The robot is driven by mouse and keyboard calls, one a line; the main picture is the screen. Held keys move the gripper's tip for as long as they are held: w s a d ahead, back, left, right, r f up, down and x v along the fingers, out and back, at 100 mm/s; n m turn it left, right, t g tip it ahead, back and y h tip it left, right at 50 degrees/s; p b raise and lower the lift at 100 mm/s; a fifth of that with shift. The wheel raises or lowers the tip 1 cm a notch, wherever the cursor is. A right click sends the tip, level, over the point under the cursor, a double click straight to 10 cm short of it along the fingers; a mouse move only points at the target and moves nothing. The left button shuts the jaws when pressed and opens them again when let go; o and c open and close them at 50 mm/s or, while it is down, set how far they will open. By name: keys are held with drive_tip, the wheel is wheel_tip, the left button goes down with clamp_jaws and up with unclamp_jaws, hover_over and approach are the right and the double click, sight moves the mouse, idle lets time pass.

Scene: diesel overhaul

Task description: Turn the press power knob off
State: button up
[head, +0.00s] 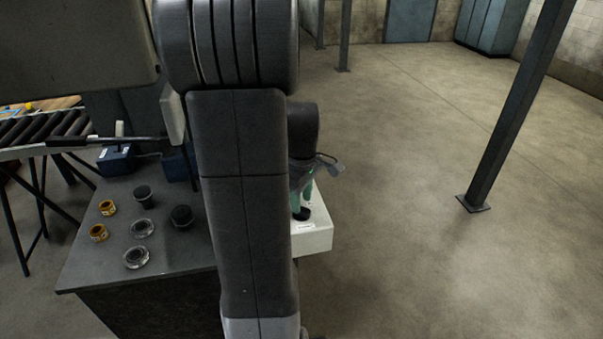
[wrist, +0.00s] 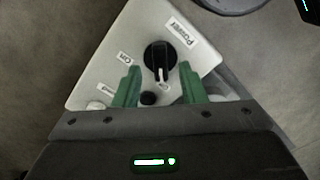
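The press power knob (wrist: 160,54) is round and black, on a white control box (wrist: 108,75). Its white pointer line points down in the wrist view, toward a partly hidden label. A "Power" label (wrist: 181,31) is at its upper right and an "On" label (wrist: 124,59) at its left. My gripper (wrist: 160,70) is open, its green fingertips on either side of the knob's lower part with small gaps; contact cannot be told. In the head view my gripper (head: 304,190) is over the white box (head: 317,230), mostly hidden by my arm.
A smaller black knob or button (wrist: 148,98) sits between my fingers. In the head view a dark table (head: 85,262) holds several rings and black parts. A roller conveyor (head: 40,130) is at left. A steel post (head: 520,110) stands at right, with open floor around it.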

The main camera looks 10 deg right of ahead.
sight(302, 212)
wheel_tip(302, 212, up, 12)
drive_tip(key=shift+f, duration=0.2)
wheel_tip(302, 212, down, 14)
drive_tip(key=shift+r, duration=0.1)
idle(0.7)
